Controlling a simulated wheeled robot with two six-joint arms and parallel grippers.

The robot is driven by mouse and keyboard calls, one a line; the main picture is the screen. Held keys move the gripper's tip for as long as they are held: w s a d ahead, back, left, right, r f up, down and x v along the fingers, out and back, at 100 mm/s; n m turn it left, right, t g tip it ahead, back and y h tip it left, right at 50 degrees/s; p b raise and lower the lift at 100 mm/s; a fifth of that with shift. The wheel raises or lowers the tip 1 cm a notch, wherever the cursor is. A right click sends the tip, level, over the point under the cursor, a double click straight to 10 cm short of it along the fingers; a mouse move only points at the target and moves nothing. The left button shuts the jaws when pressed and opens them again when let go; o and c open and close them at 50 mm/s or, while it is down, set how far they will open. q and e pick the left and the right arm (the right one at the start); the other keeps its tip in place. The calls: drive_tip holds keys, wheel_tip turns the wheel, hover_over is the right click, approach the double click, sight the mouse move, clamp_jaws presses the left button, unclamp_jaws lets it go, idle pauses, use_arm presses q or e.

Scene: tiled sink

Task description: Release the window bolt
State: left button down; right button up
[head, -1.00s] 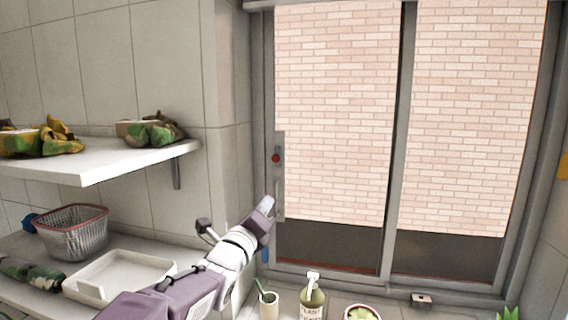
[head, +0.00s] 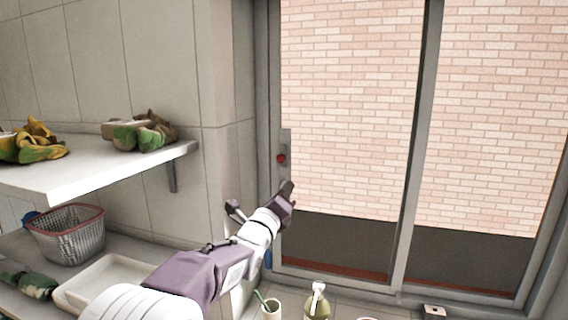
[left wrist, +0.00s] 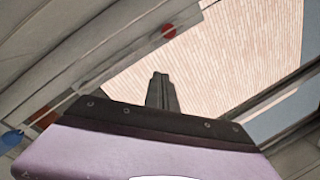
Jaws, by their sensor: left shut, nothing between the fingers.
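The window bolt is a grey plate (head: 284,140) with a red round button (head: 281,158), set on the left frame of the sliding window (head: 417,130). In the left wrist view the red button (left wrist: 169,31) shows at the upper middle, on the slanted frame. My left gripper (head: 288,187) is shut and empty, just below and slightly right of the red button in the head view. In the left wrist view its fingers (left wrist: 160,90) point up toward the brick view, apart from the button. The lower part of the bolt plate is hidden behind my gripper. My right gripper is not in view.
A white shelf (head: 100,165) with cloth bundles juts out at left. Below it are a wire basket (head: 68,236) and a white tray (head: 95,282). A cup (head: 271,308) and a soap bottle (head: 317,303) stand below the window. The space before the panes is clear.

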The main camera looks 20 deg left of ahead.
sight(284, 155)
use_arm(q)
drive_tip(key=w+r+p, duration=0.1)
drive_tip(key=p, duration=0.1)
drive_tip(key=w+a+r+p, duration=0.1)
drive_tip(key=w, duration=0.1)
drive_tip(key=w+a+r+p, duration=0.1)
drive_tip(key=w+p, duration=0.1)
drive_tip(key=shift+w+a+r+p, duration=0.2)
drive_tip(key=shift+r+p, duration=0.15)
drive_tip(key=shift+d+r+p, duration=0.1)
drive_tip(key=shift+r+p, duration=0.2)
drive_tip(key=shift+r, duration=1.85)
